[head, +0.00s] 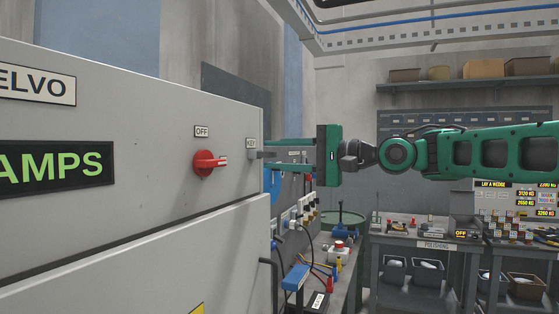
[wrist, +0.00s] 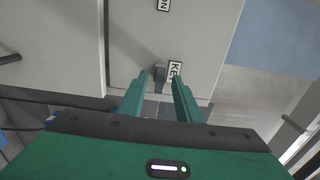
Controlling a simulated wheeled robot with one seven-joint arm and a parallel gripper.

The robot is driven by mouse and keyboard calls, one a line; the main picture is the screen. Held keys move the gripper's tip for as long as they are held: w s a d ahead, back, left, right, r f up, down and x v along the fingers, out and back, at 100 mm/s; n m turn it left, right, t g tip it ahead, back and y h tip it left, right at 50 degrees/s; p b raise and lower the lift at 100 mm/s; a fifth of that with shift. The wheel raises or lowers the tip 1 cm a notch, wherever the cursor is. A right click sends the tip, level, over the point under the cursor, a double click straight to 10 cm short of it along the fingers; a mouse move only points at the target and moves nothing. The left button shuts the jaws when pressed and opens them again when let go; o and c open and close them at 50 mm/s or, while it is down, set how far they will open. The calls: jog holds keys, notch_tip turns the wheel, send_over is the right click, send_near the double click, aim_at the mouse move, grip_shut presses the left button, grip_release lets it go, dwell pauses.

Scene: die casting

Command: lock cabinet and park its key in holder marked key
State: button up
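The grey cabinet (head: 120,170) fills the left of the head view. A red rotary switch (head: 206,163) sits on its front below an OFF label (head: 201,131), its handle pointing right. At the cabinet's right edge is the KEY label (head: 251,143), also seen in the wrist view (wrist: 175,70). A small grey block (wrist: 160,74) sticks out beside that label; I cannot tell whether it is the holder alone or includes the key. My gripper (head: 268,154) is open, its green fingertips apart on either side of the block in the wrist view (wrist: 161,80). Nothing is visibly gripped.
A workbench (head: 340,290) with sockets, cables and a blue box (head: 296,277) stands right of the cabinet, below my gripper. A polishing bench (head: 425,244) and a shelf with boxes (head: 470,85) are farther back. A dark handle (head: 270,280) protrudes at the cabinet's lower right.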

jog(key=v, duration=1)
jog(key=shift+d, duration=0.35)
dwell(0.4)
